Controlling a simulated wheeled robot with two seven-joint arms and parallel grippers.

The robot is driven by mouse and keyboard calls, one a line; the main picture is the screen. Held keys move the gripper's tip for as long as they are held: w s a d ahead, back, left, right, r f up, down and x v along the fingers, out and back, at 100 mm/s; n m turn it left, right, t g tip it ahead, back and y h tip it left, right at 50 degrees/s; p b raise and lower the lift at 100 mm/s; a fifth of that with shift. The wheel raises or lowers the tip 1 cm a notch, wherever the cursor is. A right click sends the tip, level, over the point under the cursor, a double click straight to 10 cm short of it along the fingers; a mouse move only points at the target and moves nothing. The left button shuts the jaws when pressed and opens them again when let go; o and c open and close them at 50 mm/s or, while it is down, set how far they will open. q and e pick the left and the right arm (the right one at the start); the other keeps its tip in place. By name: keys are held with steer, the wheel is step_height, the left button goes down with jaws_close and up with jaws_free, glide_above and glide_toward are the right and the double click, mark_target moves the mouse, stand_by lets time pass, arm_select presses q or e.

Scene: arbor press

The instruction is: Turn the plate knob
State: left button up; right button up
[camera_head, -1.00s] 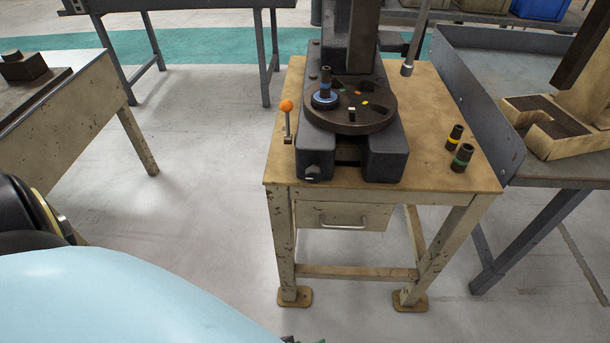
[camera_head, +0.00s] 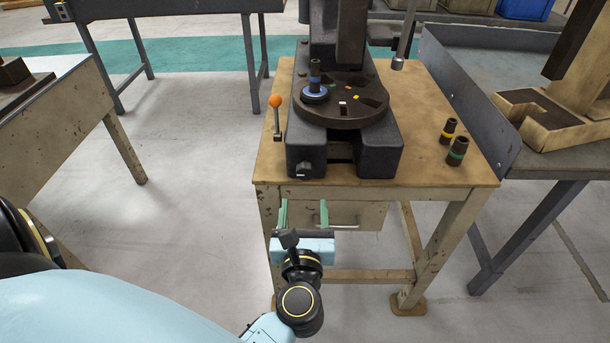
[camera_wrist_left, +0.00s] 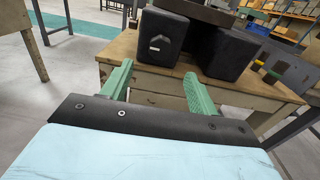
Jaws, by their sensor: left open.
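The black arbor press (camera_head: 305,140) stands on a worn table. A round dark plate (camera_head: 345,112) with slots and coloured marks lies on its base. A small knob (camera_head: 304,170) sits on the front face of the base's left block. The knob also shows in the left wrist view (camera_wrist_left: 160,43). A dark peg with a blue ring (camera_head: 315,88) stands upright on the plate's left side. My left gripper (camera_head: 303,209) is open and empty in front of the table's drawer, below the knob and apart from it. Its green fingers (camera_wrist_left: 158,74) point toward the press. My right gripper is out of view.
An orange-ball lever (camera_head: 275,102) stands left of the base. Two dark sockets, yellow-ringed (camera_head: 448,131) and green-ringed (camera_head: 457,152), stand on the table (camera_head: 425,165) at right. Open floor lies at left.

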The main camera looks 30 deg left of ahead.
mark_target(305, 175)
arm_select(q)
steer(key=x, duration=1)
steer(key=shift+d+p, duration=0.1)
steer(key=shift+p, duration=0.3)
steer(key=shift+c, duration=0.2)
steer(key=c, duration=1)
